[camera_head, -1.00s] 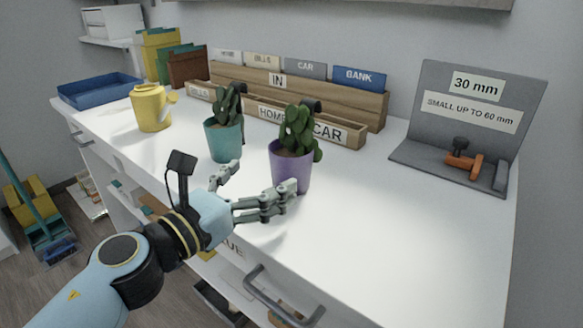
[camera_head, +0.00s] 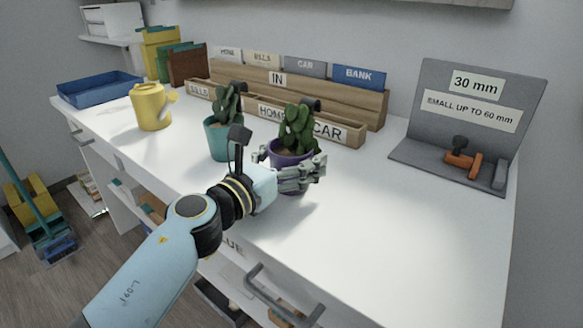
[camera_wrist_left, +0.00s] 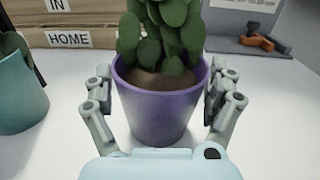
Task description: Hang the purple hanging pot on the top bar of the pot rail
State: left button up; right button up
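The purple hanging pot (camera_head: 291,158) stands upright on the white desk and holds a green cactus, with a dark hook behind the plant. It also shows in the left wrist view (camera_wrist_left: 160,112), centred between my fingers. My left gripper (camera_head: 291,162) is around the pot just below its rim, with fingers on both sides. The fingers are spread and lie close beside the pot wall; I see no clear grip. The pot's front is partly hidden by the hand in the head view. My right gripper and the pot rail are not in view.
A teal pot (camera_head: 216,141) with a cactus stands just left of the purple pot. A wooden organiser (camera_head: 330,98) is behind. A yellow watering can (camera_head: 149,108) is at left, and a grey gauge stand (camera_head: 415,157) at right. The desk's front right is clear.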

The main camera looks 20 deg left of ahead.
pick_arm(q)
jog(key=c, duration=1.3)
jog(key=shift+c, duration=0.6)
jog(key=shift+r, duration=0.15)
